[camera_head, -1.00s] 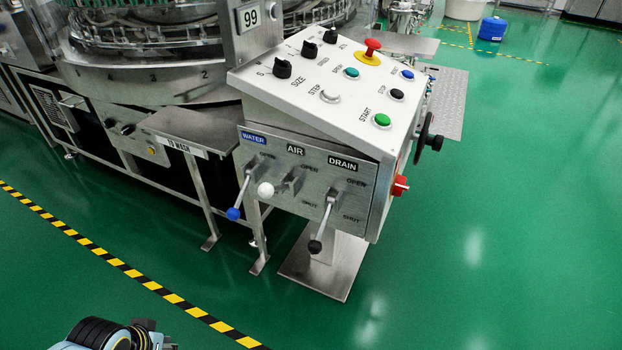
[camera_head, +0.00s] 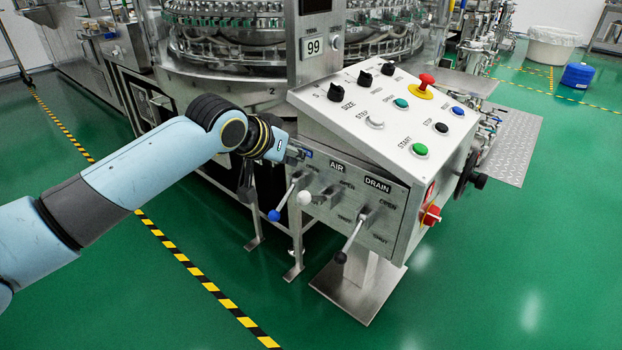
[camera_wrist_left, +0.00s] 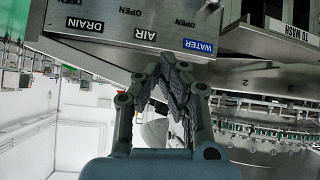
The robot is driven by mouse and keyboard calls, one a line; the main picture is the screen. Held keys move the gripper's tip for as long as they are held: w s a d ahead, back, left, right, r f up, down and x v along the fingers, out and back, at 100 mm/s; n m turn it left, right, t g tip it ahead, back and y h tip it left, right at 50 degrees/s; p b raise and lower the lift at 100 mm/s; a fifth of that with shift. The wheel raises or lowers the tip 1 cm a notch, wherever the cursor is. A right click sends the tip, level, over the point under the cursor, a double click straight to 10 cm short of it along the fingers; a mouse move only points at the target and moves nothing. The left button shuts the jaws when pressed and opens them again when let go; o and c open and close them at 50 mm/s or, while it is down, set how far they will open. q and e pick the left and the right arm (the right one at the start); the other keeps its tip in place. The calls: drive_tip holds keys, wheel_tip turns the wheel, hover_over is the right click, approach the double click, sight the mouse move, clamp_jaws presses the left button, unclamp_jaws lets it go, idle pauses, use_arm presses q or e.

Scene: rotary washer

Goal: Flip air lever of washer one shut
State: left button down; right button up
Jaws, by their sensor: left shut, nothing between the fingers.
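The washer's sloped control box has a steel lever panel (camera_head: 392,222) on its front. The air lever (camera_head: 304,198) has a white knob and sits under the AIR label, sticking out toward me. The water lever (camera_head: 274,215) with a blue knob and the drain lever (camera_head: 341,257) with a black knob hang down on either side. My left gripper (camera_head: 302,153) is shut and empty at the panel's upper left, above the white knob and covering the WATER label. In the left wrist view the shut fingers (camera_wrist_left: 172,62) are near the AIR and WATER labels, which appear upside down. My right gripper is not in view.
Buttons, knobs and a red emergency stop (camera_head: 426,82) are on the box top. A red switch (camera_head: 430,214) and a black handwheel (camera_head: 467,175) stick out on its right side. A plate reads 99 (camera_head: 313,46). Green floor is clear in front.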

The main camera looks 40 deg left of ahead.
sight(312, 198)
use_arm(q)
drive_tip(key=shift+f, duration=0.1)
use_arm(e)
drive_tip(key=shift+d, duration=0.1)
use_arm(q)
drive_tip(key=shift+w+d+f+b, duration=0.1)
drive_tip(key=shift+w+f+b, duration=0.6)
drive_tip(key=shift+f, duration=0.7)
drive_tip(key=shift+w+d+f+b, duration=0.1)
drive_tip(key=shift+w+f+b, duration=0.6)
drive_tip(key=shift+f, duration=0.65)
drive_tip(key=shift+w+f+b, duration=0.55)
drive_tip(key=shift+w+f, duration=0.2)
drive_tip(key=shift+f, duration=0.65)
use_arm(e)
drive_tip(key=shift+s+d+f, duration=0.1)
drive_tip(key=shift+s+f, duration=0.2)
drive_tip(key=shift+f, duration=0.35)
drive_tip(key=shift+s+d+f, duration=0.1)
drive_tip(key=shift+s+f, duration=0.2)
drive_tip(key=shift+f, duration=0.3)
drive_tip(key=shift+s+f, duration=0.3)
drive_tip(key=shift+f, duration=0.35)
use_arm(q)
drive_tip(key=shift+f, duration=0.1)
